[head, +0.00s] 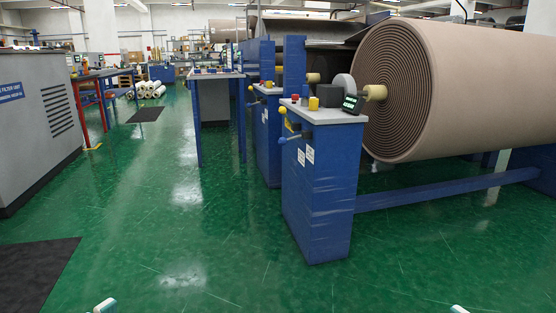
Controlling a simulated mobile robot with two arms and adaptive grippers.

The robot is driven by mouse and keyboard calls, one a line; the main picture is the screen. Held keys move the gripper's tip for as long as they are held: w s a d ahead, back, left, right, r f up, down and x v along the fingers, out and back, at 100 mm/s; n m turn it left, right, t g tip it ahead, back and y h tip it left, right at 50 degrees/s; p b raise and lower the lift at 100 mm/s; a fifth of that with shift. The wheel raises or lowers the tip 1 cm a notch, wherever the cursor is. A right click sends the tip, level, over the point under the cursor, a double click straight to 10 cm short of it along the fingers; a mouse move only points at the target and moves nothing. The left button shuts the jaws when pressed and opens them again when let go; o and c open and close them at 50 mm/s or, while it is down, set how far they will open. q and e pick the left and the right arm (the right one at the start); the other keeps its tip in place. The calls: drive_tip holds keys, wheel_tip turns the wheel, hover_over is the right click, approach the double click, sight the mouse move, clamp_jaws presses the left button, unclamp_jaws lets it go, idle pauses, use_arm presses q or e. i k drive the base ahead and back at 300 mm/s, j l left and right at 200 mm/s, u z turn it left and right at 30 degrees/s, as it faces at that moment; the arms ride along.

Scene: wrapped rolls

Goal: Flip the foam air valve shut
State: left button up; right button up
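A blue control pedestal (318,190) stands in front of the large roll, with a grey top. On its left side are a lever with a yellow knob (283,110) and a lever with a blue knob (283,139). A second pedestal (267,140) behind it has similar small knobs. I cannot read which lever is the foam air valve, or its position. Only small pale tips show of my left gripper (105,305) and my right gripper (459,309) at the bottom edge. Both are far from the levers; their opening is hidden.
A large brown roll (470,85) fills the right, with a blue rail (440,194) low beneath it. A grey filter unit (35,125) stands at left, and a dark mat (35,270) lies at lower left. A blue-legged table (215,76) stands behind. The green floor ahead is clear.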

sight(283, 141)
drive_tip(key=i+l+u, duration=0.1)
drive_tip(key=i+u, duration=0.15)
drive_tip(key=i, duration=0.3)
drive_tip(key=i+l+u, duration=0.25)
drive_tip(key=i, duration=0.35)
drive_tip(key=i+l+u, duration=0.2)
drive_tip(key=i, duration=0.35)
drive_tip(key=i+l+u, duration=0.25)
drive_tip(key=i+l, duration=0.25)
